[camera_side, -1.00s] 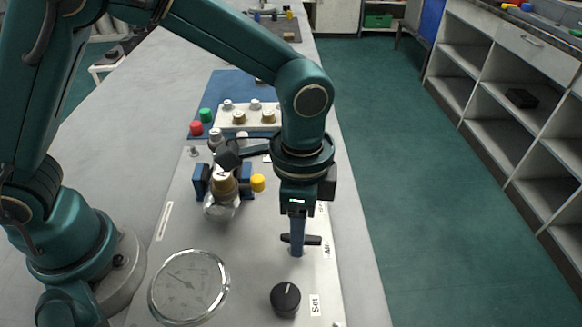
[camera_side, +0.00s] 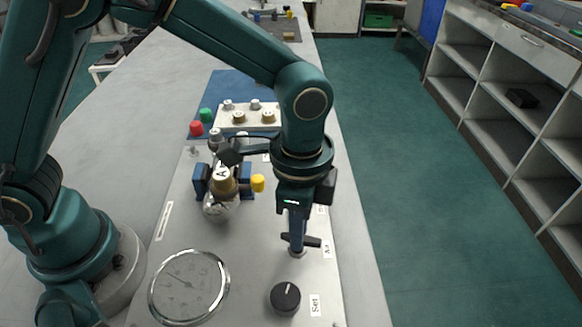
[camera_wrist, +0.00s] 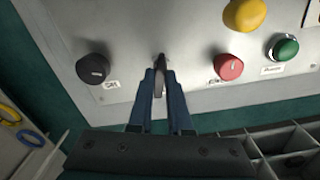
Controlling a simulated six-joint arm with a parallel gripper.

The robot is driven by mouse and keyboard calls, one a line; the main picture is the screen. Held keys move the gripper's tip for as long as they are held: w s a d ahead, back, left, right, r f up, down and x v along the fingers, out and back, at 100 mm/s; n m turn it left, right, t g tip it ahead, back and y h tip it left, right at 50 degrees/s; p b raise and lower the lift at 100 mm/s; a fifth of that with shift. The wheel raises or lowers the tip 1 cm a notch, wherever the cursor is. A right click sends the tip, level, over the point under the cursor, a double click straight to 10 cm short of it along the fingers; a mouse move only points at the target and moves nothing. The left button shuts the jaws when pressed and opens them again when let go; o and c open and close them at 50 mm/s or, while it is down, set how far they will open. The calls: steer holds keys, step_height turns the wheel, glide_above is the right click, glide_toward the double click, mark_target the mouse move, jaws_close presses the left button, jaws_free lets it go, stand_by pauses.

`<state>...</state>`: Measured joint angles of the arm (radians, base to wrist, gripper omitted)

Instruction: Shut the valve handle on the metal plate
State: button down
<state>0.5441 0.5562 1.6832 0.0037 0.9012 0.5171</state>
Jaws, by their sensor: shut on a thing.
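The valve handle (camera_side: 311,241) is a small black bar on a short metal stem, standing on the grey metal plate (camera_side: 245,265) near its right edge. It lies roughly crosswise, slightly tilted, in the side view. My gripper (camera_side: 298,236) points down at it with its blue fingers shut on it. In the wrist view the handle (camera_wrist: 160,70) shows as a thin dark edge between the fingertips of my gripper (camera_wrist: 160,80). Part of the handle is hidden by the fingers.
A black knob (camera_side: 285,298) labelled "Set" and a round gauge (camera_side: 189,287) are in front. A brass-topped clear fitting (camera_side: 222,195) between blue blocks, with a yellow knob (camera_side: 258,183), stands left of my gripper. A red button (camera_wrist: 229,67) and a green one (camera_wrist: 285,48) show in the wrist view.

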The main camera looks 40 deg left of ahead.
steer(key=m, duration=1.4)
steer(key=shift+s+m, duration=0.1)
steer(key=shift+m, duration=0.3)
stand_by(0.4)
steer(key=c, duration=0.8)
jaws_free()
steer(key=shift+c, duration=0.2)
